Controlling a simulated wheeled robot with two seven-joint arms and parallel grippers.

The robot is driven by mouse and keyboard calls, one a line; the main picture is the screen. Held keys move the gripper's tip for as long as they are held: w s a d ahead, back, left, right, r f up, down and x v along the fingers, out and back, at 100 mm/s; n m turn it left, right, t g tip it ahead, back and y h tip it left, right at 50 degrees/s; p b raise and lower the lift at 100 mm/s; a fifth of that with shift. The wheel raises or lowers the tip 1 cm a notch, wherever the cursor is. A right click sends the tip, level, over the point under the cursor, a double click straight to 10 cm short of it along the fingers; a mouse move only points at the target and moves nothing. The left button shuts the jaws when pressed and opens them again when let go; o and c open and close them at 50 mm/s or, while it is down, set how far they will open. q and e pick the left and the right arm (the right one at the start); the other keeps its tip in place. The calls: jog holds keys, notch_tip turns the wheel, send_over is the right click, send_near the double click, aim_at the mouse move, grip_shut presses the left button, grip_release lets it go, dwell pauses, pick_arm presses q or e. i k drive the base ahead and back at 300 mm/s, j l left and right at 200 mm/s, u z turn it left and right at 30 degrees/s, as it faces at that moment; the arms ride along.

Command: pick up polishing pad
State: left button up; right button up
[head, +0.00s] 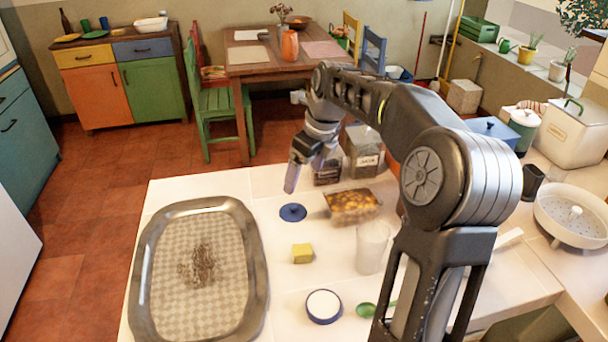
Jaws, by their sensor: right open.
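A round white pad with a dark blue rim (323,306) lies flat on the white counter near the front. It looks most like the polishing pad, though I cannot be sure. A small yellow sponge-like block (302,253) lies behind it, and a blue disc with a knob (293,212) lies farther back. My right gripper (291,181) points down above the counter, behind the blue disc and well away from the white pad. It is open and nothing shows between its fingers. My left gripper is out of view.
A large metal tray (254,254) with a dark clump in it fills the counter's left. A clear food container (352,204), a clear cup (372,247) and a green spoon (366,310) stand or lie to the right. Jars (362,150) stand behind. My right arm covers the counter's right part.

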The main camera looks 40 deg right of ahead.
aim_at(301, 253)
jog(key=k+j, duration=0.35)
jog(key=j, duration=0.15)
jog(key=k+j, duration=0.75)
jog(key=j, duration=0.3)
